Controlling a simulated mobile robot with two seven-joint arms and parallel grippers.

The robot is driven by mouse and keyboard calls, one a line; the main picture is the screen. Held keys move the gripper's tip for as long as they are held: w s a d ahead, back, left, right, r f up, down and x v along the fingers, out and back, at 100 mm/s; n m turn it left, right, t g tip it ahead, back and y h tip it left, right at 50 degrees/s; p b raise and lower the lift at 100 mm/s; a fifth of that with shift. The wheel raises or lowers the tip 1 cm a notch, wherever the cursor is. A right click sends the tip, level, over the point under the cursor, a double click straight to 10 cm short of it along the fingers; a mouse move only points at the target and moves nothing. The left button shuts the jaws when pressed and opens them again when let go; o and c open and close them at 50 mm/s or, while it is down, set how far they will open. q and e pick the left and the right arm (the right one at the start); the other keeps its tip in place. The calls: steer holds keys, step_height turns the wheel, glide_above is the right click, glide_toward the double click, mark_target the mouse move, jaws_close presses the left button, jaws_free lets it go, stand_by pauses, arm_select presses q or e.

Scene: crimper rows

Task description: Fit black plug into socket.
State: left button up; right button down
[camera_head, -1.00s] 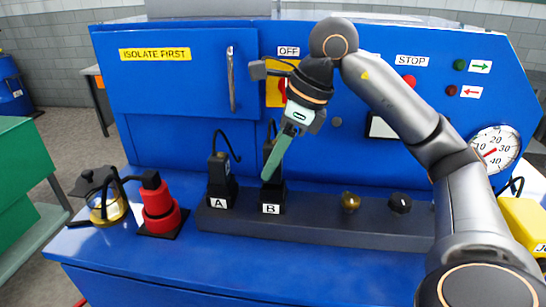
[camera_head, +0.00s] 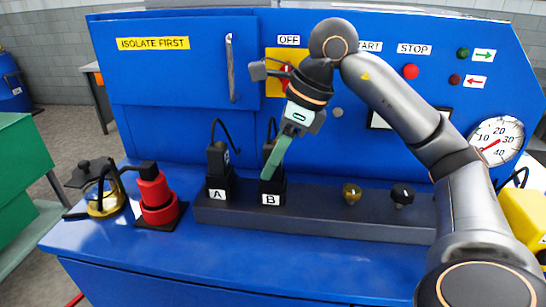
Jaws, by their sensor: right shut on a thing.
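My right gripper (camera_head: 271,163) reaches down from the upper right, its green fingers at the socket marked B (camera_head: 272,190). It is shut on a black plug (camera_head: 267,151), which is mostly hidden behind the fingers. A black cord rises behind the plug. The plug is upright and in line with socket B; the fingers hide how deep it sits. To its left, another black plug (camera_head: 217,157) with a cord stands in the socket marked A (camera_head: 218,187). My left gripper is not in view.
A brass knob (camera_head: 352,193) and a black knob (camera_head: 402,195) sit right of B on the dark rail (camera_head: 315,216). The blue bench front (camera_head: 250,255) is clear.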

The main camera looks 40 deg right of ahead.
steer(key=shift+f, duration=0.25)
steer(key=shift+c, duration=2.1)
jaws_free()
steer(key=shift+r, duration=0.1)
steer(key=p+v, duration=0.4)
steer(key=v, duration=0.8)
steer(key=shift+r, duration=0.2)
steer(key=shift+s+d+f, duration=0.1)
steer(key=shift+s, duration=0.05)
